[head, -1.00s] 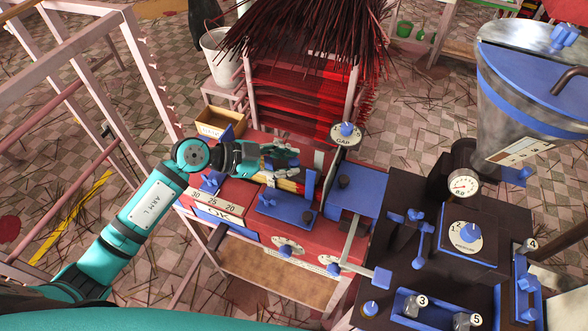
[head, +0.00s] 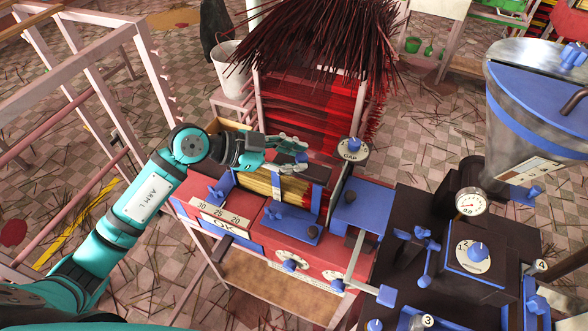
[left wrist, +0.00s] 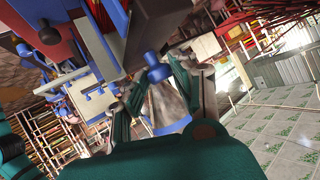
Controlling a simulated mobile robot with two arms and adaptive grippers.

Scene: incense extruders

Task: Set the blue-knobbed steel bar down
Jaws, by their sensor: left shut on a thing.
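My left gripper (head: 298,150) reaches over the back of the red bench's stick trough. Its fingers are shut on the blue knob (head: 302,157) of the steel bar, and the bar (head: 304,171) shows only as a short dull strip below the fingers. The knob also shows between the fingertips in the left wrist view (left wrist: 156,73). The trough holds a bundle of yellow and red sticks (head: 262,183). I cannot tell whether the bar touches anything underneath. My right gripper is not in view.
A wooden box (head: 228,124) stands at the trough's back left. A rack of red incense (head: 315,105) rises behind. The GAP dial (head: 353,149) and a blue plate (head: 362,205) are to the right, with the dark extruder (head: 425,240) and hopper (head: 535,110) beyond.

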